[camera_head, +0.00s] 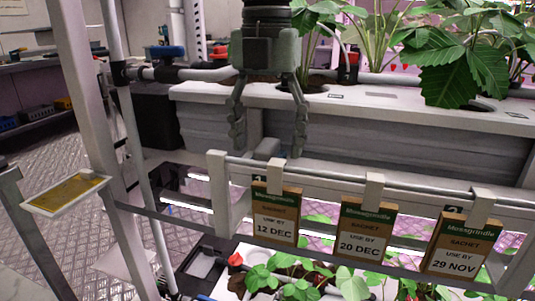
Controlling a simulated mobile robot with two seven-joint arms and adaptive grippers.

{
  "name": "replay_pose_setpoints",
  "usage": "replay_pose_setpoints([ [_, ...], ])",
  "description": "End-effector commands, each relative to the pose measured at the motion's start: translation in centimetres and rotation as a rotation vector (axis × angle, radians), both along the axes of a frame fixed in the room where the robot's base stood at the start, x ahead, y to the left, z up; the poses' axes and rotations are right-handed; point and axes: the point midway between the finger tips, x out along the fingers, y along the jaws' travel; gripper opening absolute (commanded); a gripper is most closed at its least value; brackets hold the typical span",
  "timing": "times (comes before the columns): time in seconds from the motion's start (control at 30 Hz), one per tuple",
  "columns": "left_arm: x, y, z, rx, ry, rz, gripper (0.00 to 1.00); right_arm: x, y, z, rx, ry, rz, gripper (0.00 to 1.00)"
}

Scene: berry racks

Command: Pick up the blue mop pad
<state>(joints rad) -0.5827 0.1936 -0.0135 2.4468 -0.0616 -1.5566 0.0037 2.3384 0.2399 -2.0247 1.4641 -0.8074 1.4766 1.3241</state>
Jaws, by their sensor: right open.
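I cannot make out a blue mop pad for certain in the head view. My right gripper (269,138) hangs down from the top centre, fingers apart and empty. It shows in front of the white planter trough and above the rail with the sachets. My left gripper is not in view.
Three Mossgrindle sachets (276,214) hang on a white rail (330,174) below my right gripper. A white trough (400,105) with leafy plants stands behind. More seedlings (290,275) grow below. White posts and a yellow card (68,192) are at left.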

Motion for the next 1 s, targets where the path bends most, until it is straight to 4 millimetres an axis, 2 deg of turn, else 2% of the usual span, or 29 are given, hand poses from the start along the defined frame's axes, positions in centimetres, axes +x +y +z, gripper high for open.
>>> replay_pose_setpoints([
  [0.1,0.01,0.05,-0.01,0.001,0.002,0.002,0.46,0.0,-0.06,-1.04,0.0,-0.001,-0.001,0.67],
  [0.37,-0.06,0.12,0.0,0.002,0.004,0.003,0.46,0.02,-0.04,-1.21,0.002,-0.002,-0.001,0.66],
  [0.77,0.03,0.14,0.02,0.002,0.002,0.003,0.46,0.02,-0.04,-1.18,0.002,-0.002,-0.001,0.17],
  [1.0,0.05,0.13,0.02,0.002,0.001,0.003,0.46,0.02,-0.04,-1.03,0.002,-0.002,-0.001,0.16],
])
